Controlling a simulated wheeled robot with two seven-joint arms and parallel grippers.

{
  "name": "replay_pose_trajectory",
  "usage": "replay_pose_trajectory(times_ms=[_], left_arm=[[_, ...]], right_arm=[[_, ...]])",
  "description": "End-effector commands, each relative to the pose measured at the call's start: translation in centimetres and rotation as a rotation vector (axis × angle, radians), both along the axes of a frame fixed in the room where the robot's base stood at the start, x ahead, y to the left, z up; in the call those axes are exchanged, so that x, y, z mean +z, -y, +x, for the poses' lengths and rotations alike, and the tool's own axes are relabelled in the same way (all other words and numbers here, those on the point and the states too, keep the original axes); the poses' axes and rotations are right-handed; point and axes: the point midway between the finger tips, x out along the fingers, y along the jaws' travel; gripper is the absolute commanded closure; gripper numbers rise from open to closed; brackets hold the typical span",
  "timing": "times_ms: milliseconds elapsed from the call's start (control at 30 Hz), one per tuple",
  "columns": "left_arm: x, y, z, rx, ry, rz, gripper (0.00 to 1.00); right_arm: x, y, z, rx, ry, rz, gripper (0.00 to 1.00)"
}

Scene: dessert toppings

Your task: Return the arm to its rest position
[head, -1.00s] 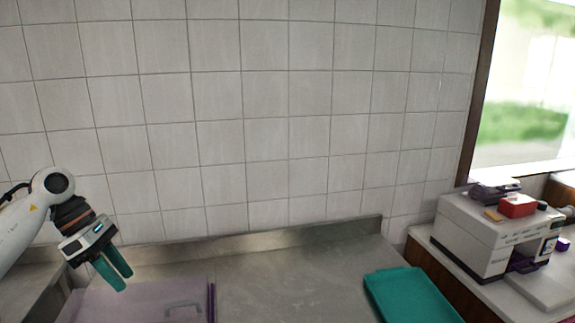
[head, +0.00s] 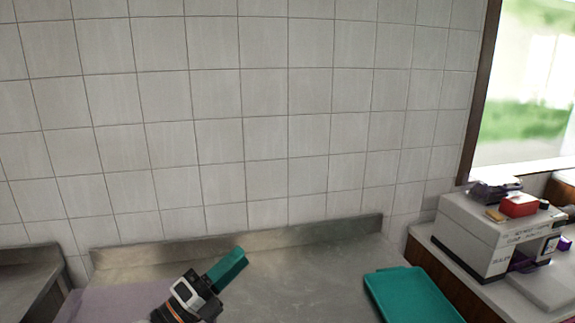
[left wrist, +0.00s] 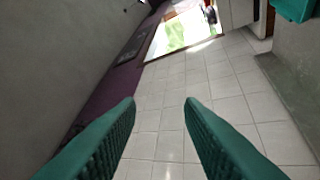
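My left gripper (head: 232,262) is low in the head view, left of centre, in front of the metal counter (head: 300,270). Its teal fingers point up and to the right. They overlap in the head view, but the left wrist view shows the two fingers (left wrist: 160,104) apart with nothing between them. The rest of the left arm is mostly below the head view's lower edge. My right gripper shows in neither view.
A purple board (head: 115,302) lies at the counter's left, partly covered by my gripper. A teal tray (head: 410,295) lies at the right. A white machine (head: 480,240) with a red box (head: 518,205) on top stands further right. The tiled wall (head: 260,110) rises behind.

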Motion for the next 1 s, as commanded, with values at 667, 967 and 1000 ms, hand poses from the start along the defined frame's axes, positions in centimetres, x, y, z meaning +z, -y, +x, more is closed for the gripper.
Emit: replay_pose_trajectory(times_ms=[667, 967, 1000], left_arm=[[-25.9, -11.3, -18.9, 0.982, -1.579, -1.126, 0.66], [-28.7, -10.7, -28.3, 1.221, -1.901, -1.209, 0.66], [-28.8, -10.5, -29.5, 1.251, -1.939, -1.215, 0.66]], right_arm=[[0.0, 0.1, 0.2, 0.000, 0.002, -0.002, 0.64], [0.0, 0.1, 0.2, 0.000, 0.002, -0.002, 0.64], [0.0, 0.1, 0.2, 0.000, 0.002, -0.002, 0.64]])
